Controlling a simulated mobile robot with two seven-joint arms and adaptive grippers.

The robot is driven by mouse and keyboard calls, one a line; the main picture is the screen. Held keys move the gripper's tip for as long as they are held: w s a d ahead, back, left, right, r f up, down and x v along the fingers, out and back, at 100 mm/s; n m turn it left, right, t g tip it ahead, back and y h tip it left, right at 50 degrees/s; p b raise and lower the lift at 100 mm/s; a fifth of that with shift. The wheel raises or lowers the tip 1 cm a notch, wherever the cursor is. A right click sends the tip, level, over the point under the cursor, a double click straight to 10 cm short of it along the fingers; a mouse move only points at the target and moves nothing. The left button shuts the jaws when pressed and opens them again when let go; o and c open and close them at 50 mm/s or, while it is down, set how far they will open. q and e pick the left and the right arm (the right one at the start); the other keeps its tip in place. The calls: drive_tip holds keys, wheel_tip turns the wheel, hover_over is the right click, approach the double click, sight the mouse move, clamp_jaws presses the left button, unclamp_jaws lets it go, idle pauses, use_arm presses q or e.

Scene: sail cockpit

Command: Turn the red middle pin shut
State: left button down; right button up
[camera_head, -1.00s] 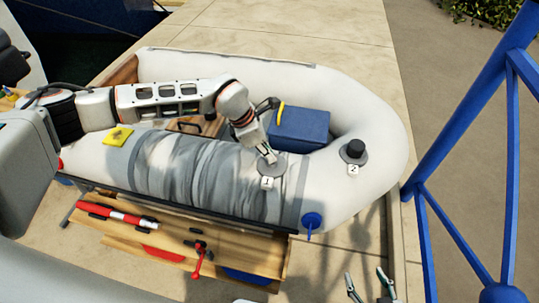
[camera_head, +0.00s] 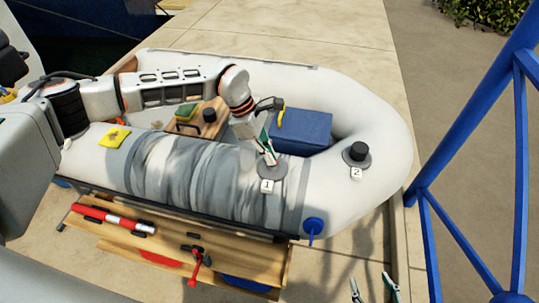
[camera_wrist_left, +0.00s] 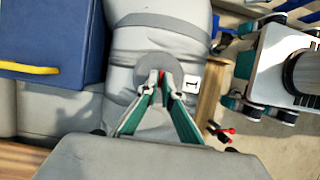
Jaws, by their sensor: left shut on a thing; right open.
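Valve 1 is a round grey plate (camera_head: 272,169) on the near tube of the grey inflatable boat, with a tag marked 1 beside it. In the left wrist view the plate (camera_wrist_left: 151,68) lies under my left gripper (camera_wrist_left: 162,77). A small red pin (camera_wrist_left: 161,75) shows between its fingertips, at the plate's middle. The fingers are closed on it and hide most of it. In the head view my left gripper (camera_head: 270,158) points down at the plate, and the pin is hidden. My right gripper (camera_head: 374,289) is open and empty at the bottom edge, away from the boat.
A black cap (camera_head: 208,115) and a green and yellow item (camera_head: 187,111) are on the boat's wooden seat. A blue box (camera_head: 302,131) stands beside my left wrist. Valve 2 has a black cap (camera_head: 358,151). A red handle (camera_head: 197,264) is on the wooden board below.

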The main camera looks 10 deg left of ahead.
use_arm(q)
drive_tip(key=c, duration=2.2)
unclamp_jaws()
drive_tip(key=shift+c, duration=0.2)
drive_tip(key=v, duration=1.2)
use_arm(e)
drive_tip(key=shift+s+f, duration=0.2)
drive_tip(key=shift+s, duration=0.05)
drive_tip(key=shift+a, duration=0.1)
